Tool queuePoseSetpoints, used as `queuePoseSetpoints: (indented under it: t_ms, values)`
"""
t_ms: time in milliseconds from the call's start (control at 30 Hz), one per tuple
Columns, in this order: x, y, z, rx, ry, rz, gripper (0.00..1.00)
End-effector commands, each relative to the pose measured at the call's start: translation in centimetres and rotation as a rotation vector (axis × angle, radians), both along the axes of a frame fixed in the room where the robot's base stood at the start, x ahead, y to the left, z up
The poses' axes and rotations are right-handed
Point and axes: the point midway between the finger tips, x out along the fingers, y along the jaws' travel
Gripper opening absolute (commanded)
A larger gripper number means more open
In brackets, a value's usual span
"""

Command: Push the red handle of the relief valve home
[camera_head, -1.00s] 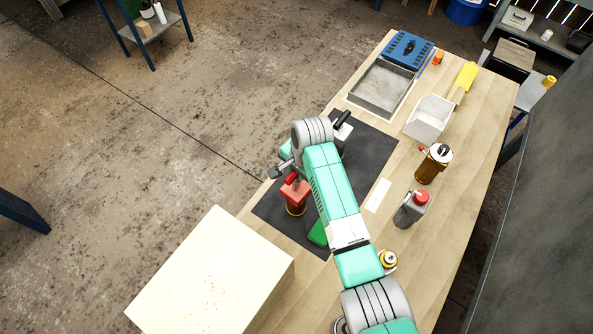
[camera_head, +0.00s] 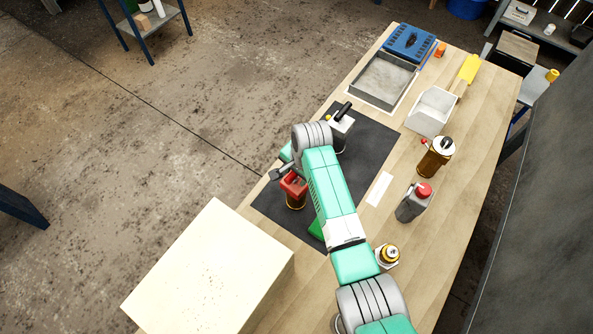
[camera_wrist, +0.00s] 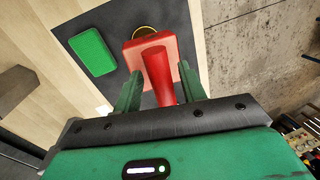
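The relief valve is a red block (camera_head: 294,187) with a brass ring at its base, on the dark mat left of my forearm. In the wrist view its red handle (camera_wrist: 158,72) points toward my gripper (camera_wrist: 160,68). The two green fingers stand apart, one on each side of the handle. A narrow gap shows on the left side; contact on the right cannot be told. In the head view my gripper (camera_head: 280,174) is at the valve's upper left, partly hidden by my wrist.
A green block (camera_wrist: 92,52) lies beside the valve. A grey unit with a black handle (camera_head: 341,122) stands behind my wrist. A pale box (camera_head: 210,275) is at the front left. An amber bottle (camera_head: 434,162) and grey can (camera_head: 410,206) stand on the right.

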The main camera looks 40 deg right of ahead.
Motion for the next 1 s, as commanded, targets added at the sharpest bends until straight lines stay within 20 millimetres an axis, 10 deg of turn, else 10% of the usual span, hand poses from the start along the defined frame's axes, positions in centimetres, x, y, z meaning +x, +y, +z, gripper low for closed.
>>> queuePoseSetpoints:
  t_ms: [600,1000]
  values:
    - [-1.3,-0.2,7.5,-0.001,-0.003,0.000,0.41]
    - [-1.4,-0.2,7.8,0.000,-0.001,0.000,0.41]
